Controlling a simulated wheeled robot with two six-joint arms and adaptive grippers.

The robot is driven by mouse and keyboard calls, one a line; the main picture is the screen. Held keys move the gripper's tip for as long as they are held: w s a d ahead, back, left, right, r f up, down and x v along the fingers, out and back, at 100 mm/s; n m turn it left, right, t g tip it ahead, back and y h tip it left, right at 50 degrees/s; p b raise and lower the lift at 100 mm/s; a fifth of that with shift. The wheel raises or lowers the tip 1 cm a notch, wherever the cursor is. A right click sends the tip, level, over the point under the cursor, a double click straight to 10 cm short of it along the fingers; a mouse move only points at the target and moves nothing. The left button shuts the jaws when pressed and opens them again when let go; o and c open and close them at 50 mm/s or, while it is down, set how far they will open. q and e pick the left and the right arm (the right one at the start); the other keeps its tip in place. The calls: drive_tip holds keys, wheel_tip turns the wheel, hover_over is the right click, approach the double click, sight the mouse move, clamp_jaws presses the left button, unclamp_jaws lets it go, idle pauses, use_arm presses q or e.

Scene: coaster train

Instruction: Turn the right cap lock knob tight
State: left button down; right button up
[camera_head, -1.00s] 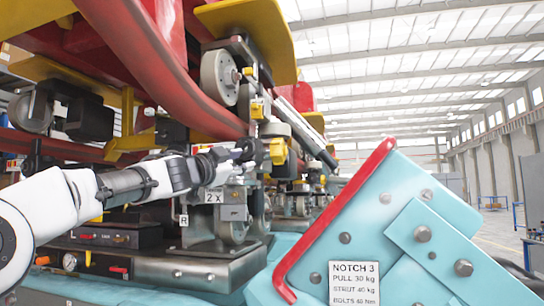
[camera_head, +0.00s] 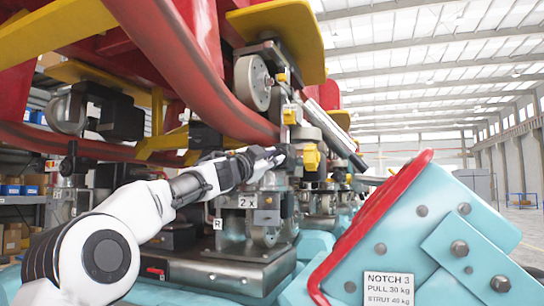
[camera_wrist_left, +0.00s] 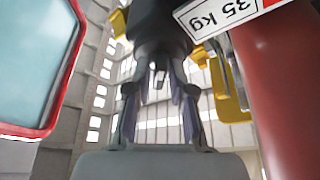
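My left gripper (camera_head: 283,155) reaches in from the left to the wheel assembly under the red rail, beside a yellow block (camera_head: 311,158). In the left wrist view its two fingers (camera_wrist_left: 158,95) stand apart, with their upper ends at a dark round part (camera_wrist_left: 157,25). I cannot tell whether they grip that part. The right cap lock knob cannot be told apart clearly in the head view; the gripper hides that spot. A small "R" tag (camera_head: 217,223) and a "2 x" plate (camera_head: 248,202) are below the gripper. My right gripper is not in view.
The red rail (camera_head: 190,70) and a yellow plate (camera_head: 276,35) hang above my left arm. A teal block with a red edge and a "NOTCH 3" sign (camera_head: 388,288) stands at right. A "35 kg" label (camera_wrist_left: 203,16) and red tube (camera_wrist_left: 285,90) are close in the left wrist view.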

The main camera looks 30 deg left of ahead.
use_arm(q)
drive_tip(key=shift+s+d+r, duration=0.1)
drive_tip(key=shift+s+r, duration=0.05)
drive_tip(key=shift+r, duration=0.1)
drive_tip(key=shift+a+r+m+g+h+p, duration=0.1)
drive_tip(key=shift+m+g+h+p, duration=0.35)
drive_tip(key=shift+m+p, duration=1.2)
drive_tip(key=shift+a+r+m+g+h+p, duration=0.15)
drive_tip(key=shift+m+g+p, duration=0.55)
drive_tip(key=shift+m+p, duration=1)
drive_tip(key=shift+d+r+m+g+h+p, duration=0.1)
drive_tip(key=shift+m+g+h+p, duration=0.4)
drive_tip(key=shift+m+p, duration=1.15)
drive_tip(key=shift+m+b, duration=0.3)
drive_tip(key=shift+m, duration=0.2)
